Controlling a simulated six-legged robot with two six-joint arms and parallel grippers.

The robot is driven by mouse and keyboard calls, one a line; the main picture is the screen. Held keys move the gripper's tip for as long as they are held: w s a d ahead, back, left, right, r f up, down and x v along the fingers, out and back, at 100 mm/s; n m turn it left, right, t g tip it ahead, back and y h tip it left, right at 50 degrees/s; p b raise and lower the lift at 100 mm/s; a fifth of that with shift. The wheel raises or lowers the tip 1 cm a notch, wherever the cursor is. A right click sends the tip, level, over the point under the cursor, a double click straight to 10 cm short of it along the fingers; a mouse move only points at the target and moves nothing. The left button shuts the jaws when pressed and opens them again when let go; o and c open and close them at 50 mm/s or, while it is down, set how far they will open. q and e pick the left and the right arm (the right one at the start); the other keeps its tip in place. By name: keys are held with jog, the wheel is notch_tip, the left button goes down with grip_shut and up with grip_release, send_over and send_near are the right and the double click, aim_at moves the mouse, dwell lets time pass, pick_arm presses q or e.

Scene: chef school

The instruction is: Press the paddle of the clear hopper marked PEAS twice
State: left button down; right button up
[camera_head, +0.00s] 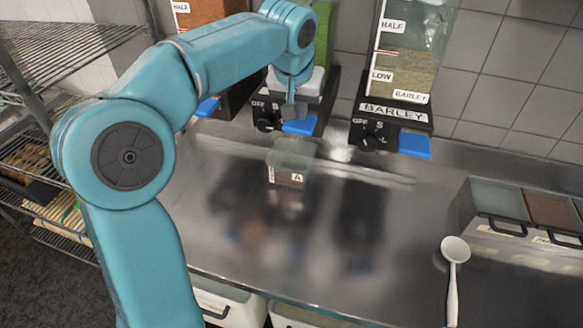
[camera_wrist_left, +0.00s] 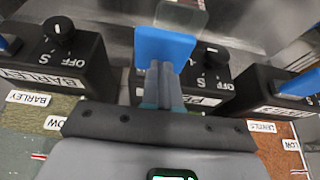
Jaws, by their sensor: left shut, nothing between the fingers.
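The PEAS hopper, with green contents (camera_head: 323,38), stands behind my left gripper, which hides much of its front. Its blue paddle (camera_head: 300,127) sticks out at the base and also shows in the left wrist view (camera_wrist_left: 163,46). The label (camera_wrist_left: 207,100) is partly covered in the wrist view. My left gripper (camera_head: 294,112) is shut and empty, its fingertips (camera_wrist_left: 160,68) right at the paddle. I cannot tell whether they touch it. A clear container marked A (camera_head: 288,162) stands on the counter below the paddle. My right gripper is not in view.
The BARLEY hopper (camera_head: 410,75) stands to the right in the head view, with its own blue paddle (camera_head: 414,145). A hopper with orange contents (camera_head: 205,12) stands left. The steel counter (camera_head: 400,225) is clear centrally.

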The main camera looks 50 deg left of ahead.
aim_at(300, 122)
pick_arm(q)
jog(key=shift+f+b, duration=1.25)
jog(key=shift+f, duration=0.45)
jog(key=shift+r, duration=0.2)
jog(key=shift+r+p, duration=1.9)
jog(key=shift+p, duration=0.05)
jog(key=shift+f, duration=0.15)
